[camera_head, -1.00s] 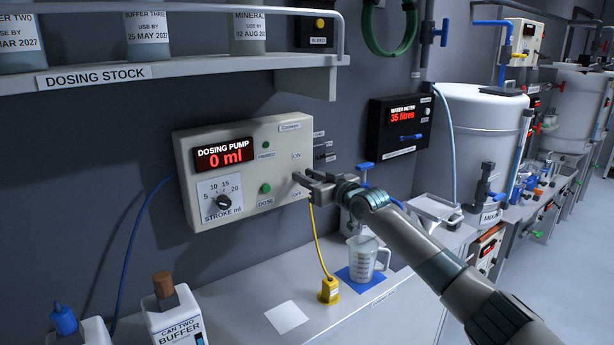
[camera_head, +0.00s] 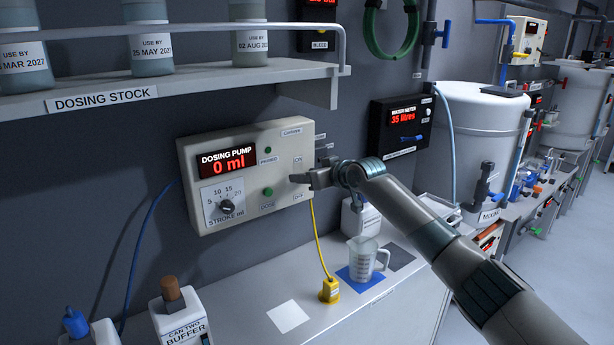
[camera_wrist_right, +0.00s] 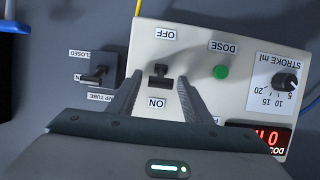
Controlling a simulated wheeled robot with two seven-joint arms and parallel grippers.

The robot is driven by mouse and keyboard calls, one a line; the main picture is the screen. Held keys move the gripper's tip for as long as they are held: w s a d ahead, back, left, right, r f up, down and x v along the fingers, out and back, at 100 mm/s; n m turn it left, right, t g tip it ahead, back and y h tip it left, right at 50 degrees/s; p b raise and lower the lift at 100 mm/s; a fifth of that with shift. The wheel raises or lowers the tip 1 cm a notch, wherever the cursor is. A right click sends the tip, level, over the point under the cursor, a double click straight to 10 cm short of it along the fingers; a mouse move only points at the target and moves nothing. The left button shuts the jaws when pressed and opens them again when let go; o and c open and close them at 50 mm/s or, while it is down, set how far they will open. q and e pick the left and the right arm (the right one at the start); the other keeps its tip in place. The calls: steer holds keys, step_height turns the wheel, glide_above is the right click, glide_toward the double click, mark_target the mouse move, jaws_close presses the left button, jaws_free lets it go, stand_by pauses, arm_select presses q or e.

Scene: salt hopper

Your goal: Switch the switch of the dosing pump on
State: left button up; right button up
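The dosing pump (camera_head: 255,165) is a cream wall box with a red "0 ml" display, a stroke dial and green buttons. Its switch (camera_wrist_right: 159,74) shows in the right wrist view as a small dark lever between the upside-down OFF and ON labels. The lever's knob appears to lean toward the OFF label. My right gripper (camera_head: 303,178) is at the pump's right side and covers the switch in the head view. In the wrist view its fingers (camera_wrist_right: 160,98) are spread apart, one on each side of the switch, with nothing gripped. My left gripper is not in view.
A second small lever box (camera_wrist_right: 98,72), labelled CLOSED, sits beside the pump. Below stand a measuring jug (camera_head: 363,260) on a blue mat, a yellow plug (camera_head: 329,290) with its cable, and a buffer can (camera_head: 181,318). The dosing stock shelf (camera_head: 190,82) overhangs above.

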steer(key=shift+s+d, duration=0.1)
steer(key=b+v, duration=0.6)
steer(key=v, duration=1.1)
steer(key=shift+s, duration=0.1)
